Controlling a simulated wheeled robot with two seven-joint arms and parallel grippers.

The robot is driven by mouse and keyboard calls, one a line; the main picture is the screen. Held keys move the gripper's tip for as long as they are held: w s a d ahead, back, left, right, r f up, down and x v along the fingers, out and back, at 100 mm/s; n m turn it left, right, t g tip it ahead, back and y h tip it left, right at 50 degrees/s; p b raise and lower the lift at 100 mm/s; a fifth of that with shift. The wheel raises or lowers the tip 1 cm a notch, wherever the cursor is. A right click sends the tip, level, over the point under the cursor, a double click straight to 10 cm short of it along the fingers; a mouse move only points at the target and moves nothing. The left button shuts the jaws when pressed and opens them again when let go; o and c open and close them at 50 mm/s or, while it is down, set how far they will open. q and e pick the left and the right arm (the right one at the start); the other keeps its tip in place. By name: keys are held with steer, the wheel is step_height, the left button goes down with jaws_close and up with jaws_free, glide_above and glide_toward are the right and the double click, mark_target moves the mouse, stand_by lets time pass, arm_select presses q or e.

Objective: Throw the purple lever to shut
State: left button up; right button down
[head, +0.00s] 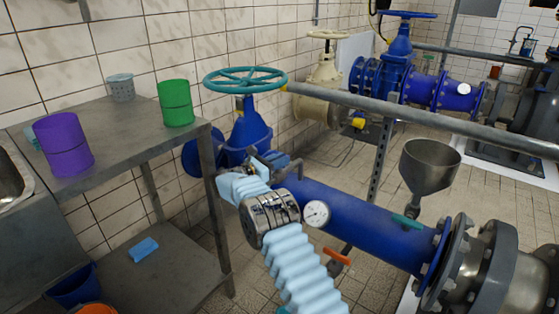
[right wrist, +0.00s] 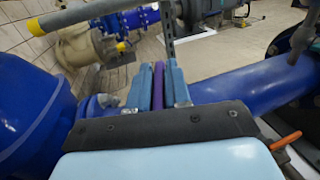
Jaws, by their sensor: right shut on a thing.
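The purple lever (right wrist: 158,84) shows in the right wrist view as a narrow upright strip between the two light blue fingers of my right gripper (right wrist: 157,88). The fingers are shut on it from both sides. My left gripper is not in view.
A teal handwheel (head: 245,80) stands just behind the gripper. A pressure gauge (head: 316,213), an orange lever (head: 338,257) and a green lever (head: 407,221) are along the pipe. A grey rail (head: 420,115) crosses behind. A metal table (head: 125,130) holds several containers at left.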

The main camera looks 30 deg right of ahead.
steer(key=c, duration=1.2)
jaws_free()
steer(key=shift+o, duration=0.2)
steer(key=shift+a, duration=0.1)
steer(key=a, duration=0.7)
steer(key=shift+s+a+b, duration=0.15)
steer(key=shift+s+b, duration=0.25)
steer(key=shift+s, duration=0.05)
